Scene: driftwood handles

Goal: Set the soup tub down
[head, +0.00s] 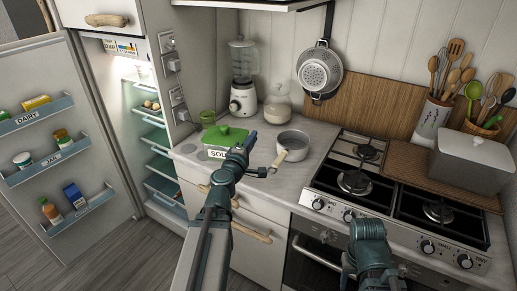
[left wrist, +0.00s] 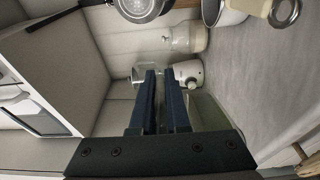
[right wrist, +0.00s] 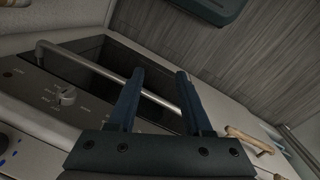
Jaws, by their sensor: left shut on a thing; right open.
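The soup tub (head: 213,153) has a green lid and a white label, partly hidden by my left gripper. It is at the left end of the counter, beside the open fridge. My left gripper (head: 248,143) is shut on the tub at its right side. In the left wrist view, a pale greenish side, seemingly the tub's (left wrist: 208,112), shows beside the fingers (left wrist: 162,76). I cannot tell whether the tub's base touches the counter. My right gripper (right wrist: 157,85) is open and empty in front of the oven; the head view shows only its back.
A pot (head: 294,141) stands right of the tub, with a blender (head: 243,97), a glass jar (head: 278,105) and a green cup (head: 207,118) behind. The stove (head: 400,190) fills the right. The fridge door (head: 70,150) is open at left. Bare counter (head: 262,187) lies in front.

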